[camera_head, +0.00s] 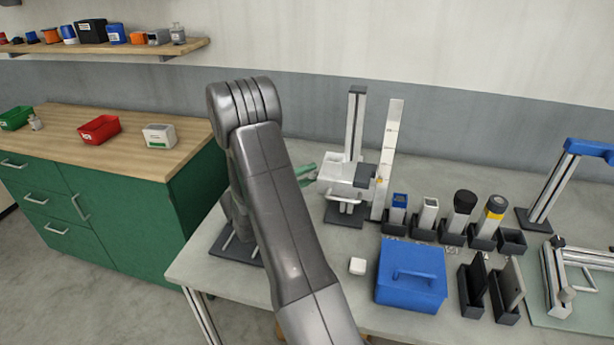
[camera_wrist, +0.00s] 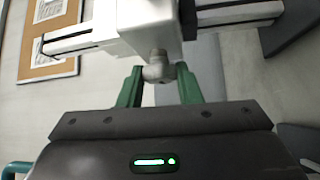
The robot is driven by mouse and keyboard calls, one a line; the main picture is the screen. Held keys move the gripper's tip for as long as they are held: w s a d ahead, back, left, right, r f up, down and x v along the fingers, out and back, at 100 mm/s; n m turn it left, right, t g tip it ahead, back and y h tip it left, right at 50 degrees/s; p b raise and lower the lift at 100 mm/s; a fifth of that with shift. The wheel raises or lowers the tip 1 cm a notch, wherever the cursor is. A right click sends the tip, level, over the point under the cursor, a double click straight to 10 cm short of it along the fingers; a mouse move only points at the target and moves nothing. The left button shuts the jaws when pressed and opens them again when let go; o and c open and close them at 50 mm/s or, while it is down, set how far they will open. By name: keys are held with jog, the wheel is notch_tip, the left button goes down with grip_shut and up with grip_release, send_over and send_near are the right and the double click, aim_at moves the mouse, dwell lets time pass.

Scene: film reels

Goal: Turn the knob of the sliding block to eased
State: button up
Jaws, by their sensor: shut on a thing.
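The sliding block is a white block (camera_head: 337,172) on an upright post (camera_head: 355,125) at the back of the grey bench; in the wrist view it fills the top middle (camera_wrist: 148,22). Its small grey knob (camera_wrist: 158,66) sticks out from the block towards my gripper (camera_wrist: 159,80). The two green fingers stand on either side of the knob and are shut on it. In the head view my gripper (camera_head: 306,173) reaches the block from the left, and the knob is hidden there. No mark for eased can be read in either view.
A tall pale scale (camera_head: 390,150) stands just right of the post. Black holders with several upright items, a blue box (camera_head: 411,276) and a small white block (camera_head: 357,266) are to the right and front. A green cabinet (camera_head: 110,215) is at left.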

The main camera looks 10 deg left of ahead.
jog(key=shift+r+n+g+y+b, duration=0.1)
jog(key=shift+n+g+y+b, duration=0.3)
jog(key=shift+n+g+y, duration=0.4)
jog(key=shift+w+r+n+g+y+p, duration=0.1)
jog(key=shift+r+n+g+y+p, duration=0.1)
jog(key=shift+n+g+y+p, duration=0.7)
jog(key=shift+w+r+n+g+y+p, duration=0.15)
jog(key=shift+n+g+y+p, duration=0.15)
jog(key=shift+n+g+p, duration=1.1)
jog(key=shift+s+g, duration=0.1)
jog(key=shift+g, duration=0.3)
jog(key=o, duration=1)
jog(key=shift+c, duration=0.2)
